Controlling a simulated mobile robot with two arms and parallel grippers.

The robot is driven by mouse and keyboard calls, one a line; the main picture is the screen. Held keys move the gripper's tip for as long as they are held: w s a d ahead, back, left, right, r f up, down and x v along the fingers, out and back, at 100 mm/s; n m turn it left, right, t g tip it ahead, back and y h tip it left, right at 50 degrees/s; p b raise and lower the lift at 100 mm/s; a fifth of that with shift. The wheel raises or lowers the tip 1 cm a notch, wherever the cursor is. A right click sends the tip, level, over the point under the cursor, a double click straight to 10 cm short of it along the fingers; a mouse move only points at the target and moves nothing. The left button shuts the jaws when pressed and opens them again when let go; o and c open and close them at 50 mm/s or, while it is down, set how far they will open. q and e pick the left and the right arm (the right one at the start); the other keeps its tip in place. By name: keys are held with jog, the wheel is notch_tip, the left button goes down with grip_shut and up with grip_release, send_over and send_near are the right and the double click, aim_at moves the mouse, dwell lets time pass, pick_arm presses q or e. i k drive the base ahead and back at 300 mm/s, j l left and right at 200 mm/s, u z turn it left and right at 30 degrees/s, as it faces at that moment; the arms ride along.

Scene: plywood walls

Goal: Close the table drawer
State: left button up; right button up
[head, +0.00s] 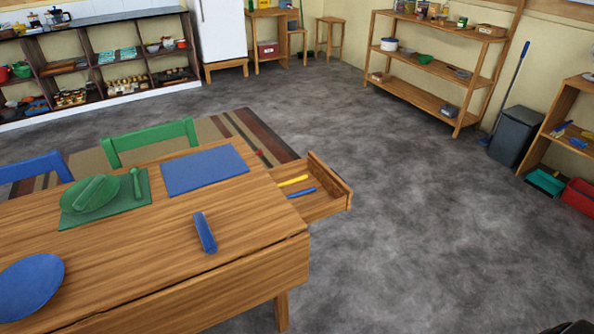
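The wooden table (140,244) fills the lower left of the head view. Its drawer (324,206) sticks out from the table's right end and stands open. A yellow utensil (293,181) and a blue utensil (301,192) lie inside it. The drawer's outer front panel faces right, away from the camera, and is mostly hidden. Neither of my grippers shows. A dark piece at the bottom right corner is too cut off to identify.
Grey floor to the right of the drawer is clear. The table holds a blue placemat (204,170), a green plate (92,196), a blue rolled item (205,232) and a blue plate (29,286). Green (150,138) and blue (32,169) chairs stand behind. Shelves (432,69) line the walls.

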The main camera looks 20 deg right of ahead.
aim_at(332, 196)
jog(key=i+l+u, duration=0.25)
jog(key=l, duration=0.6)
jog(key=i+l+u, duration=0.2)
jog(key=l, duration=0.65)
jog(key=l+u, duration=0.25)
jog(key=l, duration=0.65)
